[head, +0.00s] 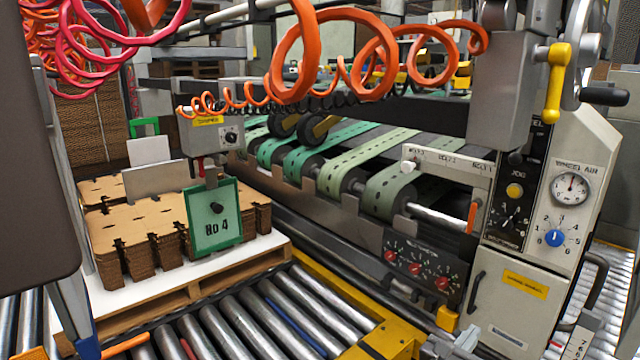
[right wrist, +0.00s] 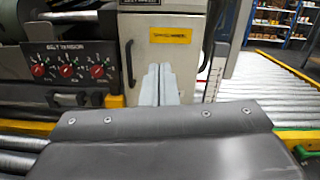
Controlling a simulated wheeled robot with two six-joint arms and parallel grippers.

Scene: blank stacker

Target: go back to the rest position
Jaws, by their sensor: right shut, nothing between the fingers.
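My right gripper (head: 466,342) shows only as pale grey fingertips at the bottom edge of the head view, in front of the lower part of the machine's control cabinet (head: 520,310). In the right wrist view the two pale fingers (right wrist: 159,84) lie side by side, shut and empty. They point at the cabinet's white door (right wrist: 190,65) below its yellow label, apart from it as far as I can tell. My left gripper is not in view.
A roller conveyor (head: 285,315) with a yellow edge runs in front. Green belts (head: 345,170) lie behind. Orange coiled hoses (head: 300,50) hang above. A door handle (right wrist: 129,64) juts out near my fingers.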

